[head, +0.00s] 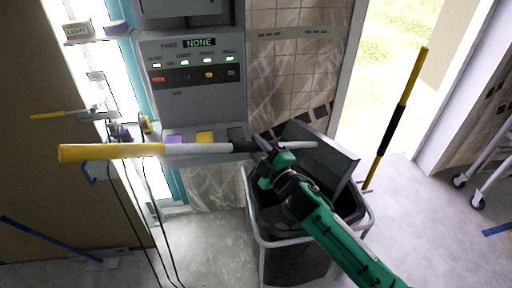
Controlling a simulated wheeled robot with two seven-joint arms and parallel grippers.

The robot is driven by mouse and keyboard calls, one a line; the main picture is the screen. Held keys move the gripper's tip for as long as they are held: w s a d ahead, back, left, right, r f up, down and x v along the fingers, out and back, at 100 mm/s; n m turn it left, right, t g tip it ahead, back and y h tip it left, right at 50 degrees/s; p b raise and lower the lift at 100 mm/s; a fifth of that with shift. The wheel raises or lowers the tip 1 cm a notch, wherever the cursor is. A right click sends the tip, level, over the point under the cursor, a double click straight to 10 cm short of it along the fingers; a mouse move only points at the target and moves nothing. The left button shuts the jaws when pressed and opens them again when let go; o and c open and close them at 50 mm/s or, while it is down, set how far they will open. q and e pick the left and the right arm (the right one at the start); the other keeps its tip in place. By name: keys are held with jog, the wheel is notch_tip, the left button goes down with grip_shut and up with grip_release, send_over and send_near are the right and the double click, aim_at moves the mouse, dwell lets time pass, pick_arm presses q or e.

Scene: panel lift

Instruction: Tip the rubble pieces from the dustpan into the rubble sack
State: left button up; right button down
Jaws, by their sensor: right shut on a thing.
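My right gripper (264,158), on the green arm coming in from the lower right, is shut on the dustpan near where its handle meets the pan. The grey dustpan (326,160) is tilted over the rubble sack. Its long handle (112,152), white with a yellow end, points left, nearly level. The dark rubble sack (292,262) hangs open in a grey tubular frame on the floor, below the pan. The arm and pan hide part of its mouth. I cannot make out any rubble pieces. My left gripper is not in view.
A grey control panel (190,95) with lit buttons stands behind the handle. A yellow and black pole (396,115) leans right of the sack. A white wheeled frame (490,165) stands far right. The floor (425,235) between is clear. Cables hang at left.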

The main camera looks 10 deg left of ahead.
jog(key=shift+r, duration=0.15)
jog(key=shift+r+p, duration=0.8)
jog(key=shift+f+b, duration=0.65)
jog(key=shift+f, duration=0.25)
jog(key=shift+r, duration=0.1)
jog(key=shift+d, duration=0.1)
